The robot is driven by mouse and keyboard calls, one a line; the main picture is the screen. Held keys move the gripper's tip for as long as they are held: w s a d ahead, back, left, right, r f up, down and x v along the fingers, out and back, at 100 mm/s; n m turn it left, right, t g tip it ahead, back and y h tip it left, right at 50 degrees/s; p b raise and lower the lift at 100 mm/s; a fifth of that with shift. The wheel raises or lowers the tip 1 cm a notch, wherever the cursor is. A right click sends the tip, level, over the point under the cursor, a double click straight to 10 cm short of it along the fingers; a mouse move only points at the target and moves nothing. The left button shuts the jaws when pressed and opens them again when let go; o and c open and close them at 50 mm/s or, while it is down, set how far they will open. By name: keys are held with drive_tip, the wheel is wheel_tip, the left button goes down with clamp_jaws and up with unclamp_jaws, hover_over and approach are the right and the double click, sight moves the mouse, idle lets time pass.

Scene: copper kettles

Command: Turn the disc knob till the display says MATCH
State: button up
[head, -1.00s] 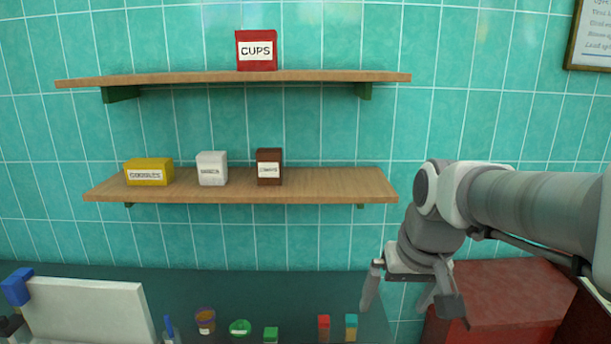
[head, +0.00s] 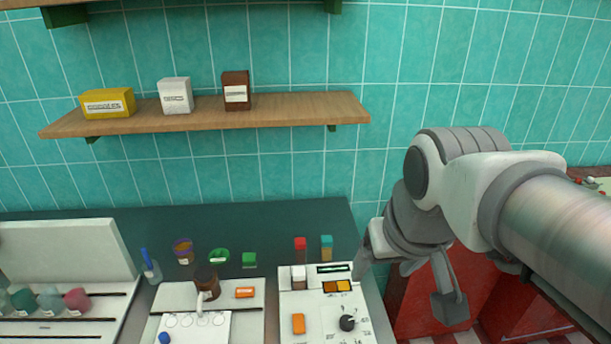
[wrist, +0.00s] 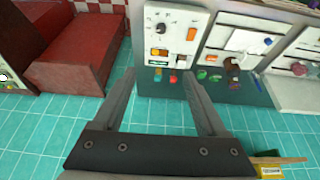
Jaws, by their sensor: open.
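The black round knob (head: 347,323) sits on a white panel (head: 312,313) at the bottom of the head view, with marks around it. It also shows in the wrist view (wrist: 161,29). A dark display strip with a green line (head: 333,268) is at the panel's far edge, and an orange window (head: 337,287) is below it. I cannot read any word on them. My gripper (head: 405,285) is open and empty, to the right of the panel and apart from the knob. In the wrist view its fingers (wrist: 158,74) spread below the panel's far edge.
An orange block (head: 298,323) and a vial with a red top (head: 300,246) are on or by the panel. A second white station (head: 180,296) stands left. A wooden shelf (head: 210,120) hangs behind. A red cabinet (head: 425,300) is right of the counter.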

sight(347, 320)
drive_tip(key=w+f+g+b, duration=0.5)
drive_tip(key=w+f+b, duration=0.3)
drive_tip(key=w+f, duration=0.6)
drive_tip(key=f, duration=0.6)
drive_tip(key=f+b, duration=0.1)
drive_tip(key=f, duration=0.4)
drive_tip(key=s+f+b, duration=0.1)
drive_tip(key=f, duration=0.5)
drive_tip(key=shift+s+d+f, duration=0.1)
drive_tip(key=shift+f, duration=0.25)
clamp_jaws()
